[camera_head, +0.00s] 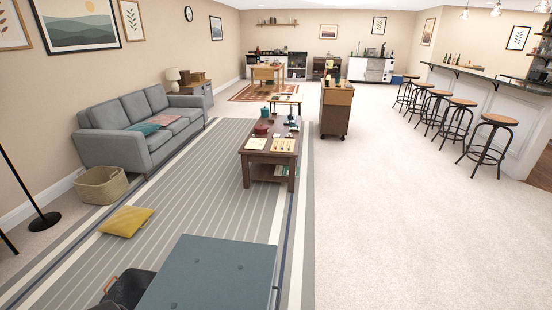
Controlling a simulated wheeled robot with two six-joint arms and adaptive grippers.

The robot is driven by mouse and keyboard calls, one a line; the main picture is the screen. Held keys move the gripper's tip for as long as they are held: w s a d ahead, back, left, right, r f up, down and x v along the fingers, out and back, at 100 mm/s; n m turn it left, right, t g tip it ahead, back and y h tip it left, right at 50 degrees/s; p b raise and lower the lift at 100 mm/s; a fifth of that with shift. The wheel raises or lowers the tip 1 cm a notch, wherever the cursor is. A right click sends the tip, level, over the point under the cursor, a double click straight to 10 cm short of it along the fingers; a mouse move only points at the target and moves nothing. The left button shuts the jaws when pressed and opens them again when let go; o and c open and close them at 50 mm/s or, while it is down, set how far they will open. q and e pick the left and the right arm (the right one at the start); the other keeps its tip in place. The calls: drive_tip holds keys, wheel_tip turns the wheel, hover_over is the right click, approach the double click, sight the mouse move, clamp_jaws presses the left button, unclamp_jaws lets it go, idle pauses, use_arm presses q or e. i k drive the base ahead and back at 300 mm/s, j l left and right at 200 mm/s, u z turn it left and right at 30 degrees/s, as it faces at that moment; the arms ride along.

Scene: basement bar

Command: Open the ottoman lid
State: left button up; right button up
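The ottoman (210,272) stands at the bottom middle of the head view, close to me. It is a box with a flat blue-grey top, which looks like its lid, lying level and shut. A few small dark spots show on the top. The near end of the ottoman is cut off by the bottom edge of the picture, and its inside is hidden. Neither my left gripper nor my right gripper can be made out in this view.
A dark object with an orange-brown loop (126,290) sits left of the ottoman, partly cut off. A yellow cushion (127,221) lies on the striped rug (185,190). A wooden coffee table (258,160) stands beyond. Carpet to the right is clear, up to the bar stools (489,138).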

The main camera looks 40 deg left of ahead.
sight(199, 273)
drive_tip(key=i+l+u, duration=0.15)
drive_tip(key=u, duration=0.35)
drive_tip(key=i+l+u, duration=0.25)
drive_tip(key=u, duration=0.25)
drive_tip(key=i+l+u, duration=0.15)
drive_tip(key=l+u, duration=0.15)
drive_tip(key=u, duration=0.15)
drive_tip(key=i+l+u, duration=0.1)
drive_tip(key=l+u, duration=0.2)
drive_tip(key=u, duration=0.2)
